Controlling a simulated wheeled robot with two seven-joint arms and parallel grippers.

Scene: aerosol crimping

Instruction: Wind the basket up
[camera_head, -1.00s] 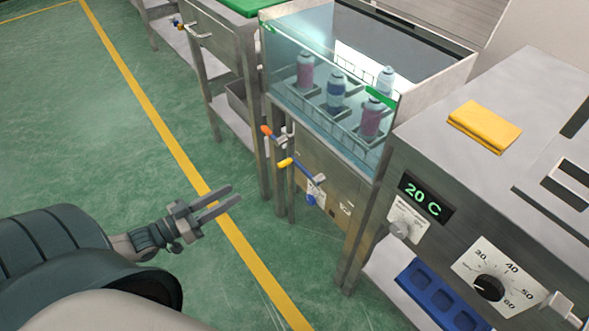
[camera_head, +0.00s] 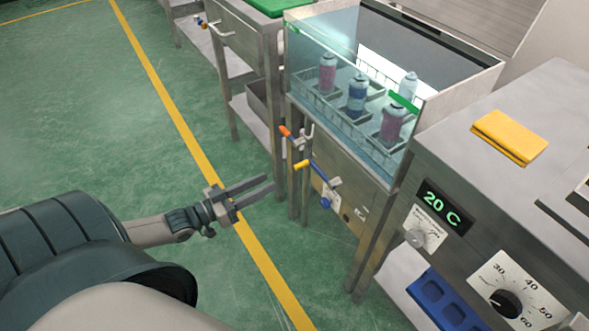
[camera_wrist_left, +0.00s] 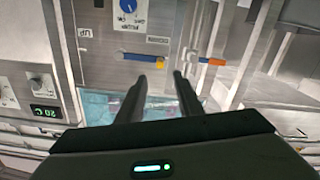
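The wire basket (camera_head: 345,118) sits inside the glass-fronted water tank and holds several aerosol cans, among them a blue one (camera_head: 357,95) and a pink one (camera_head: 392,122). On the tank front is a crank with a yellow grip (camera_head: 302,164); it also shows in the left wrist view (camera_wrist_left: 144,57). A lever with an orange end (camera_head: 285,131) is beside it, seen too in the left wrist view (camera_wrist_left: 216,62). My left gripper (camera_head: 270,184) is open and empty, to the left of the crank and apart from it. My right gripper is not in view.
A control box with a 20 C display (camera_head: 443,207), a dial (camera_head: 506,303) and a yellow cloth (camera_head: 510,136) stands at the right. A blue tray (camera_head: 440,300) lies below it. Green floor with a yellow line (camera_head: 165,95) is clear at the left.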

